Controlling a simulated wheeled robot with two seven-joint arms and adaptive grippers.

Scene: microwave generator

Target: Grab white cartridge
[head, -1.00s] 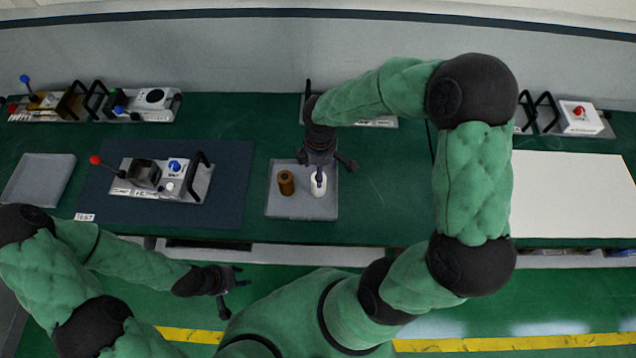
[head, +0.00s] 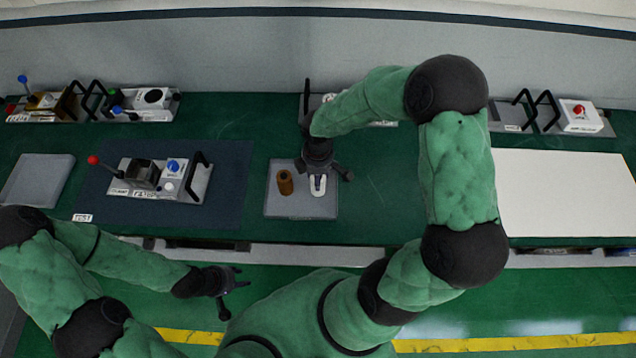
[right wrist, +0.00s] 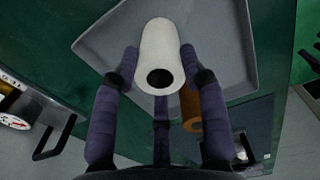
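The white cartridge (head: 318,185) stands upright at the right side of a grey tray (head: 290,210). My right gripper (head: 320,175) is over it from above and partly hides it. In the right wrist view the white cartridge (right wrist: 160,55) sits between the spread purple-grey fingers of my right gripper (right wrist: 159,62); they look open, with no clear grip on it. A brown cartridge (head: 285,183) stands to its left in the tray, and also shows in the right wrist view (right wrist: 191,108). My left gripper (head: 228,284) is empty, away from the table, fingers apart.
A device with a red-knobbed lever (head: 145,175) sits on a dark mat (head: 225,200) to the left. An empty grey tray (head: 38,180) lies at far left. A white board (head: 565,195) covers the right side. More devices line the back.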

